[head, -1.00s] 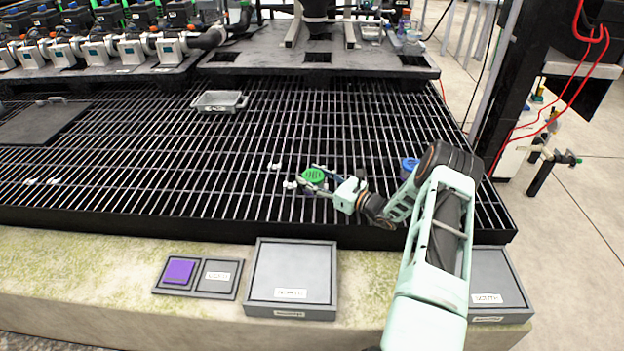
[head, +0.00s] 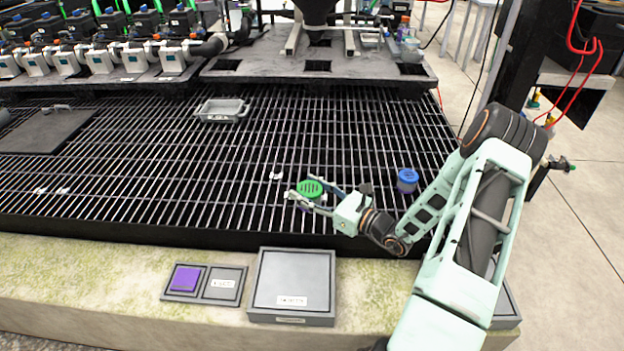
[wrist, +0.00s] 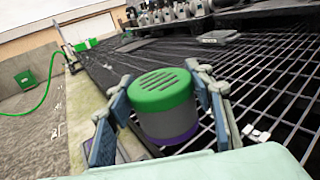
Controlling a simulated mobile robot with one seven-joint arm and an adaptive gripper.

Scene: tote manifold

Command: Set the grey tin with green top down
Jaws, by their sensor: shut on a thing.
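The grey tin with green top (head: 311,188) is held in my gripper (head: 308,197), above the dark grating near its front edge in the head view. In the wrist view the tin (wrist: 165,122) has a slotted green lid, a grey body and a purple band at its base. The fingers of my gripper (wrist: 163,112) stand on either side of it, shut on it. The tin looks roughly upright. The gap between its base and the grating cannot be judged.
A blue-topped tin (head: 408,180) stands on the grating to the right, near my arm. A grey tray (head: 222,110) lies farther back. On the front ledge are a square grey platform (head: 292,283) and a small panel with a purple square (head: 185,278). Small white pieces (head: 275,175) lie on the grating.

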